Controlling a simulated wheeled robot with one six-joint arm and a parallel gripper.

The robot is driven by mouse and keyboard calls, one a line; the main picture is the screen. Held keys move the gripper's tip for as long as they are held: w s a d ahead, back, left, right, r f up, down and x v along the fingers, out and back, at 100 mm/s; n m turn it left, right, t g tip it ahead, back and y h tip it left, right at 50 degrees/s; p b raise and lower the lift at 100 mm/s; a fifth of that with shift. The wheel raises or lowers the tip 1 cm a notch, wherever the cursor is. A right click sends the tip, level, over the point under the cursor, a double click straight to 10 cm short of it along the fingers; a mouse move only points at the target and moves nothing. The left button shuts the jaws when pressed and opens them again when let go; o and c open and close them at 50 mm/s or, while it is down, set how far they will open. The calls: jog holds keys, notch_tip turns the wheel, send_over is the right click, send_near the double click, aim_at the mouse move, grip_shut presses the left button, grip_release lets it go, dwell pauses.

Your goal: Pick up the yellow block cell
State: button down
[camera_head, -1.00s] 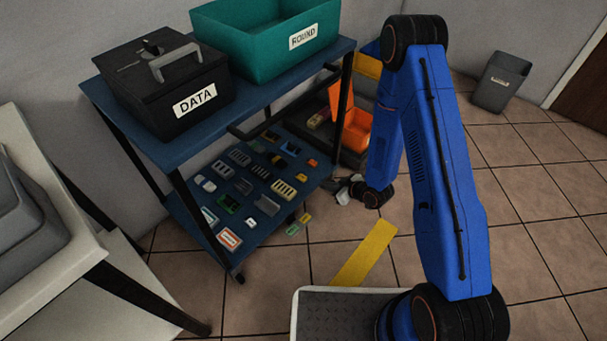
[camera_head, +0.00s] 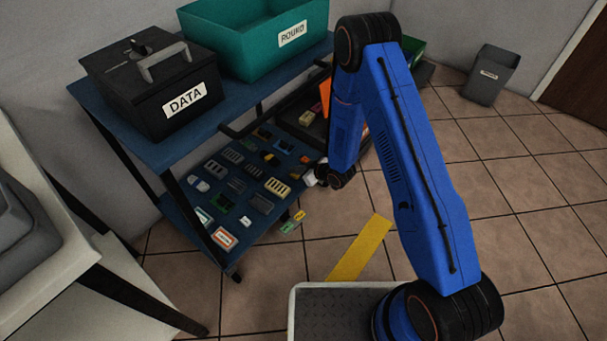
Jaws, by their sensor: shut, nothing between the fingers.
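Several small parts lie in loose rows on the lower blue shelf (camera_head: 243,237) of the cart. A pale yellow slotted block (camera_head: 277,187) lies near that shelf's right side. A smaller bright yellow piece (camera_head: 299,215) shows at the shelf's right edge, beside a green one (camera_head: 287,227). I cannot tell for sure which of these is the yellow block cell. My gripper (camera_head: 311,178) is small and partly hidden by my wrist. It is shut and empty, just right of the pale yellow block, by the shelf's right edge.
A black DATA box (camera_head: 150,85) and a teal ROUND bin (camera_head: 245,45) stand on the upper shelf (camera_head: 232,103), above the parts. A yellow strip (camera_head: 360,250) lies on the open tiled floor. A grey bin (camera_head: 486,80) stands at the back right.

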jog(key=shift+s+d+f, duration=0.1)
jog(key=shift+f, duration=0.55)
jog(key=shift+s+d+f, duration=0.1)
jog(key=shift+f, duration=0.05)
jog(key=shift+s+d+f, duration=0.1)
jog(key=shift+s+d, duration=0.1)
jog(key=shift+d, duration=0.05)
jog(key=s+d, duration=0.1)
jog(key=d, duration=0.1)
jog(key=s+d, duration=0.2)
jog(key=shift+s, duration=0.25)
jog(key=shift+d, duration=0.1)
jog(key=shift+w+r, duration=0.2)
jog(key=shift+r, duration=0.55)
